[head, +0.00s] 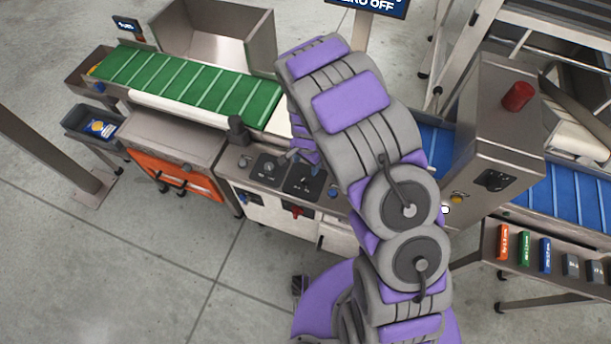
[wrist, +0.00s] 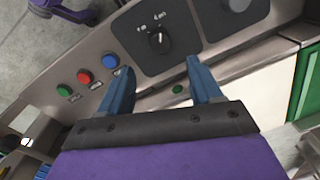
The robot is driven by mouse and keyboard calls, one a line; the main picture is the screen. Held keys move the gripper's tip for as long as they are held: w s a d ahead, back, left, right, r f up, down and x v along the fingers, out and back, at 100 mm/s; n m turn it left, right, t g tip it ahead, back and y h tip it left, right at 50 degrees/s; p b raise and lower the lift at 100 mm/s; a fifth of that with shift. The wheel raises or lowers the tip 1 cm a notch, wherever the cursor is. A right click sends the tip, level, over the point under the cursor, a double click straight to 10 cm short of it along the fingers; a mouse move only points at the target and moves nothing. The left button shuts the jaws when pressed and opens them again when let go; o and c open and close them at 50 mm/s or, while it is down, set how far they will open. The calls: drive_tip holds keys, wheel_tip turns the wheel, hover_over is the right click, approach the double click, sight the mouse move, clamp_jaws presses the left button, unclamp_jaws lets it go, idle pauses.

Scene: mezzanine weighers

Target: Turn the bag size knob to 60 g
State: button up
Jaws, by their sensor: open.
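A black plate with a dark round knob (wrist: 160,42) shows in the wrist view, with small pale labels above the knob that are too blurred to read surely. A pale mark on the knob points roughly up in that view. My gripper (wrist: 160,66) is open, its two blue fingertips apart and just short of the knob, with nothing between them. In the head view the control panel has two black plates, a left one (head: 268,168) and a right one (head: 304,182). My arm covers part of the panel there.
Green (wrist: 64,90), red (wrist: 84,76) and blue (wrist: 111,61) buttons line the panel beside the knob plate. A second plate with a larger grey knob (wrist: 236,5) is at the upper right. A green belt (head: 190,82) runs behind the panel in the head view.

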sight(305, 177)
wheel_tip(305, 177, down, 9)
drive_tip(key=shift+w+a+f+b, duration=0.1)
drive_tip(key=shift+f+b, duration=0.1)
drive_tip(key=shift+b, duration=0.6)
drive_tip(key=shift+a+f, duration=0.1)
drive_tip(key=shift+f, duration=0.15)
drive_tip(key=shift+c, duration=0.3)
drive_tip(key=c, duration=1)
